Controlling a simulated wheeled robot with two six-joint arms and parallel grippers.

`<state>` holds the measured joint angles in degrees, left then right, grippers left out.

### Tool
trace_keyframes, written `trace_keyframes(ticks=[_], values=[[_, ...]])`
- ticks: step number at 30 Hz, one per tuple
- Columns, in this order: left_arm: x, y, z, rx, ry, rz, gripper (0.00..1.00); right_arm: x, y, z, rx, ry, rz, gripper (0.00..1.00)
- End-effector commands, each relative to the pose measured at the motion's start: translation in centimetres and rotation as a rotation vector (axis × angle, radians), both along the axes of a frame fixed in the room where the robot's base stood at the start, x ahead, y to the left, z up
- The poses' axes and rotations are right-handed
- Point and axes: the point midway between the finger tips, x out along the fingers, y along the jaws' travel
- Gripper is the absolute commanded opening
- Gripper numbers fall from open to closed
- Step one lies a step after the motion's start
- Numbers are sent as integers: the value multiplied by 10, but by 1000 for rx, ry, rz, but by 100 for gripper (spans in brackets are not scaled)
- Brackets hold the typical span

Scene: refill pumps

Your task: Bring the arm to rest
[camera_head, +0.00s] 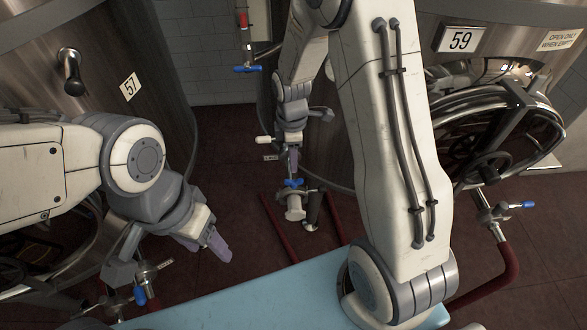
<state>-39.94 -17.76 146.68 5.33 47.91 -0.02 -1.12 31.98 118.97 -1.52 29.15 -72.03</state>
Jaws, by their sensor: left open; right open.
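My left arm comes in from the left, and its gripper (205,245) hangs with purple fingers over the dark red floor, just beyond the blue surface's left part. It is open and holds nothing that I can see. My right arm rises from the blue surface, bends at the top and reaches down at the middle. Its gripper (293,160) is open, with its fingers just above a blue-handled valve (293,184). I cannot tell whether they touch the handle.
Steel tanks stand around, marked by plate 57 (130,87) at left and plate 59 (461,39) at right. Other blue-handled valves show at the back (247,69), right (520,205) and lower left (140,295). Red pipes (281,228) run along the floor. A light blue surface (260,295) lies in front.

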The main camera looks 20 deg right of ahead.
Motion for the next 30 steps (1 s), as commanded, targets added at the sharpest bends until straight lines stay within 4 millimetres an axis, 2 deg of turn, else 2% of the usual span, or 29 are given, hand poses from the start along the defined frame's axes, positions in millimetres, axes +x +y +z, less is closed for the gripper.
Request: trace_keyframes(ticks=[6, 22, 26, 29, 30], values=[[0, 0, -1, 0, 0, 0, 60, 0, 0, 15, 0, 0, 0, 45], [0, 0, -1, 0, 0, 0, 60, -2, 4, 19, 1, -1, -6, 45], [0, 0, -1, 0, 0, 0, 60, -18, 33, 43, 9, -13, -66, 45], [0, 0, -1, 0, 0, 0, 60, -50, 70, 74, 24, -23, -167, 45], [0, 0, -1, 0, 0, 0, 60, -68, 85, 87, 33, -25, -215, 45]])
